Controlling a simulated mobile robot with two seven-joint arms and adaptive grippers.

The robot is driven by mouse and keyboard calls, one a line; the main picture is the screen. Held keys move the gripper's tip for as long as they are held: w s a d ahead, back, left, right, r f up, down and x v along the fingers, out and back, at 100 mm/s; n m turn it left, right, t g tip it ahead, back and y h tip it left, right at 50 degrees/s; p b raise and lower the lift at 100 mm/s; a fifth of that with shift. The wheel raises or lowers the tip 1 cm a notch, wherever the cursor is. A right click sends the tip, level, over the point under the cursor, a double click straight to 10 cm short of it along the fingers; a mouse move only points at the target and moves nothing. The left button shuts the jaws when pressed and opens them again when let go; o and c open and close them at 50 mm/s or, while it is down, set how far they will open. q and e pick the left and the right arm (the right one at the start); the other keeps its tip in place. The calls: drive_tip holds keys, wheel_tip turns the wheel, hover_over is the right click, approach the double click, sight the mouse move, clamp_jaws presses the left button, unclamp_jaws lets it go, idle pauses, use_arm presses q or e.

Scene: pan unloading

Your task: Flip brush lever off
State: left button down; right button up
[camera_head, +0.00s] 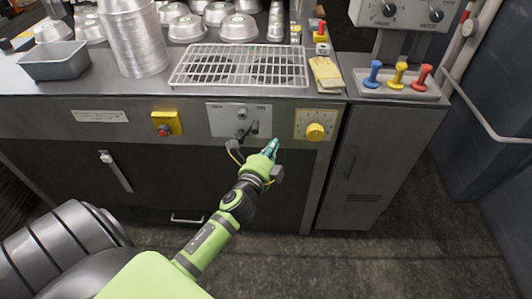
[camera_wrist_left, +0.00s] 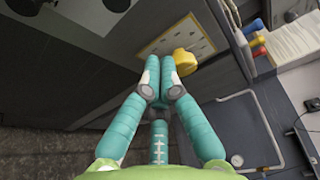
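A pale switch plate (camera_head: 226,121) is set in the front of the steel counter in the head view, with small labels at its upper left and upper right. A dark lever (camera_head: 245,130) sits on it; its exact tilt is too small to tell. My left gripper (camera_head: 272,146), with teal fingers, is in front of the counter, just below and right of the lever. In the left wrist view its fingertips (camera_wrist_left: 160,68) meet with nothing seen between them. The lever cannot be made out in that view. My right gripper is not in view.
A yellow dial (camera_head: 315,131) is right of the plate and also shows in the left wrist view (camera_wrist_left: 185,62). A red button on a yellow box (camera_head: 166,123) is left. A wire rack (camera_head: 240,66), gloves (camera_head: 326,73) and stacked pans (camera_head: 134,38) lie on top.

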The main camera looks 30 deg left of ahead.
sight(255, 133)
use_arm(q)
drive_tip(key=a, duration=0.1)
drive_tip(key=w+a+p, duration=0.1)
drive_tip(key=w+a, duration=0.1)
drive_tip(key=a, duration=0.1)
drive_tip(key=shift+a+r+p, duration=0.1)
drive_tip(key=shift+r+p, duration=0.2)
drive_tip(key=shift+p, duration=0.05)
drive_tip(key=shift+a+r, duration=0.1)
drive_tip(key=shift+r, duration=0.05)
drive_tip(key=shift+s+a+r+n, duration=0.1)
drive_tip(key=shift+a+r+n, duration=0.05)
drive_tip(key=shift+n, duration=0.25)
drive_tip(key=shift+s+a+r+n+t+b, duration=0.3)
drive_tip(key=shift+a+n+b, duration=0.1)
drive_tip(key=shift+n, duration=0.15)
drive_tip(key=shift+s+a+r+n+t+b, duration=0.2)
drive_tip(key=shift+a+r+n+b, duration=0.15)
drive_tip(key=shift+n, duration=0.2)
drive_tip(key=s+a+n+t+y+b, duration=0.2)
drive_tip(key=s+a+n, duration=0.3)
drive_tip(key=a+n, duration=0.3)
drive_tip(key=shift+s+a+r+n+y+b, duration=0.3)
drive_tip(key=shift+n+y+b, duration=0.55)
drive_tip(key=shift+n, duration=1.55)
